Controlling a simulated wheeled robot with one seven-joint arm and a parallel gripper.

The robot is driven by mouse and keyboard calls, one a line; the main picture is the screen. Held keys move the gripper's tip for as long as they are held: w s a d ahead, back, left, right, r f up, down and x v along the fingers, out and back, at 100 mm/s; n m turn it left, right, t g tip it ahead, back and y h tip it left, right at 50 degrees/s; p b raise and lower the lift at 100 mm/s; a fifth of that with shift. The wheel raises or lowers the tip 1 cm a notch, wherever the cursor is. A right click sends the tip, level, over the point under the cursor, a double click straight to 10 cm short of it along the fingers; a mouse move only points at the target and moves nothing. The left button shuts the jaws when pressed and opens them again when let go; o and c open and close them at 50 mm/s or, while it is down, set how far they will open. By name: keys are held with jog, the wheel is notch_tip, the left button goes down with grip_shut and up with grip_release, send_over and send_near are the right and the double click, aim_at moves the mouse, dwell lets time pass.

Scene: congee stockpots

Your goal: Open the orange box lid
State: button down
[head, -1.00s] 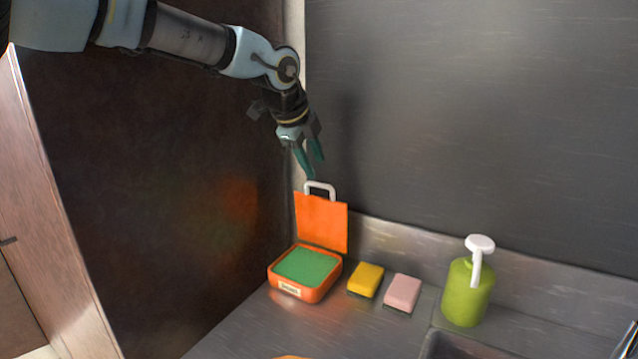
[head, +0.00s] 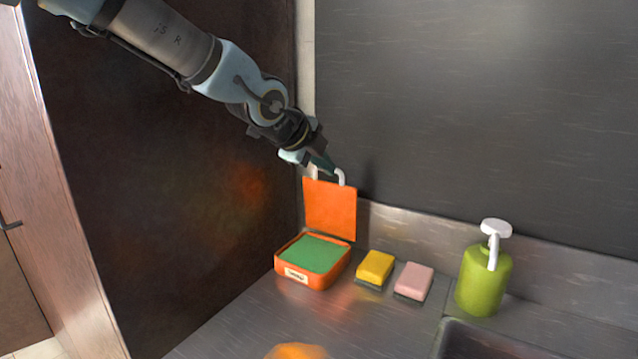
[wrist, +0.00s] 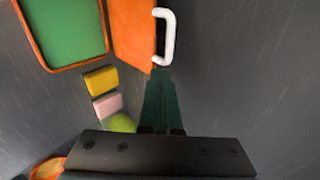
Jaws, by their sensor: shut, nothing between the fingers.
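The orange box (head: 318,276) stands on the metal counter in the corner, with green content (head: 312,253) showing inside. Its orange lid (head: 330,208) stands upright at the back, so the box is open. The lid's white handle (head: 341,177) is at its top edge, partly hidden by my gripper in the head view. My gripper (head: 322,162) is at the handle with its fingers shut and empty. In the wrist view the shut green fingers (wrist: 161,85) point at the lower end of the white handle (wrist: 170,37); I cannot tell whether they touch it.
A yellow sponge (head: 375,268) and a pink sponge (head: 413,281) lie right of the box. A green pump bottle (head: 484,277) stands farther right, by the sink (head: 480,340). A dark panel (head: 170,170) is close on the left; the back wall is behind the lid.

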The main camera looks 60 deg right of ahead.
jog(key=w+a+f+n+h+b, duration=0.1)
jog(key=w+a+h+b, duration=0.15)
jog(key=a, duration=0.35)
jog(key=w+a+h+b, duration=0.1)
jog(key=a+h+b, duration=0.2)
jog(key=a+h, duration=0.15)
jog(key=d+f+p, duration=0.2)
jog(key=d+p, duration=0.4)
jog(key=d, duration=0.7)
jog(key=shift+s+y, duration=0.25)
jog(key=shift+y, duration=0.05)
jog(key=shift+d+r+b, duration=0.15)
jog(key=shift+d+b, duration=0.4)
jog(key=shift+b, duration=0.05)
jog(key=shift+d+r+b, duration=0.15)
jog(key=shift+d+b, duration=0.4)
